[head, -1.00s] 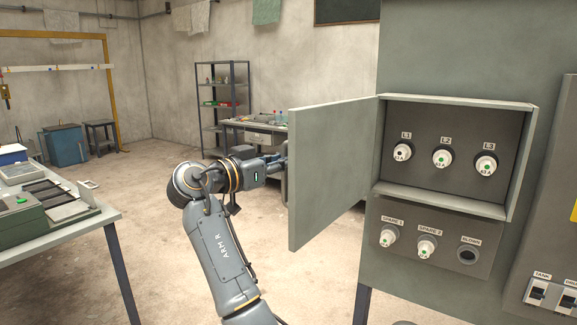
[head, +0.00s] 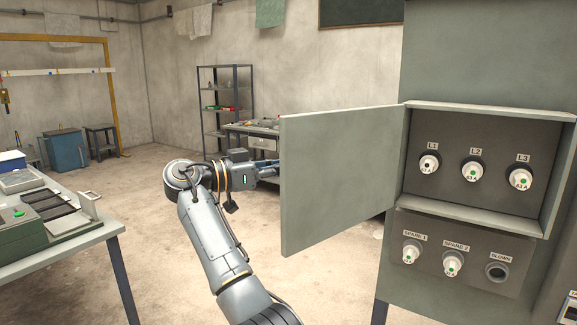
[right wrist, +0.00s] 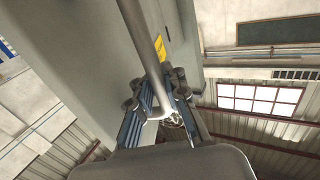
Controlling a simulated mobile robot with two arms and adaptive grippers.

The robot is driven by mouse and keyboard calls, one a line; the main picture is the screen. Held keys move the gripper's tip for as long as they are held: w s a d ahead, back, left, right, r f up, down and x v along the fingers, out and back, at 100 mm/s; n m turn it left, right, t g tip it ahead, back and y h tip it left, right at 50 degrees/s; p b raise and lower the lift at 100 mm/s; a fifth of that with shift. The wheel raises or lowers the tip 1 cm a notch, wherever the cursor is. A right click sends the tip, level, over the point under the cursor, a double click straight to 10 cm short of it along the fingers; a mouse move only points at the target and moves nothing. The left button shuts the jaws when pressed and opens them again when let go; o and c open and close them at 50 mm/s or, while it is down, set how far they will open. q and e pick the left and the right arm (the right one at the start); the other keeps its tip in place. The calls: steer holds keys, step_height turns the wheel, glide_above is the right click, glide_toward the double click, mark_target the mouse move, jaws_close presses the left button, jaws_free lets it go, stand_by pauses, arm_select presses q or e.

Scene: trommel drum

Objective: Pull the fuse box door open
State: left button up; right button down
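The fuse box door (head: 335,180) is a flat grey-green panel. In the head view it stands wide open, swung out to the left of the fuse box (head: 470,207). My right gripper (head: 272,165) is at the door's free left edge, its tips partly hidden behind the panel. In the right wrist view a grey handle bar (right wrist: 146,35) runs between the fingers of my right gripper (right wrist: 163,92), which look closed around it. My left gripper is in no view.
Inside the box are three fuses, L1 (head: 429,164), L2 (head: 471,171) and L3 (head: 519,178). A spare-fuse panel (head: 430,245) sits below. A table (head: 75,240) stands at the left and a shelf (head: 228,95) at the back. The floor between is clear.

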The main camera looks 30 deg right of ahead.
steer(key=c, duration=1.6)
jaws_free()
steer(key=shift+w+a, duration=0.1)
steer(key=shift+a, duration=0.1)
steer(key=shift+c, duration=0.2)
steer(key=shift+o, duration=1.4)
steer(key=shift+a, duration=0.25)
steer(key=w+a, duration=0.1)
steer(key=a, duration=1.1)
steer(key=shift+w, duration=0.15)
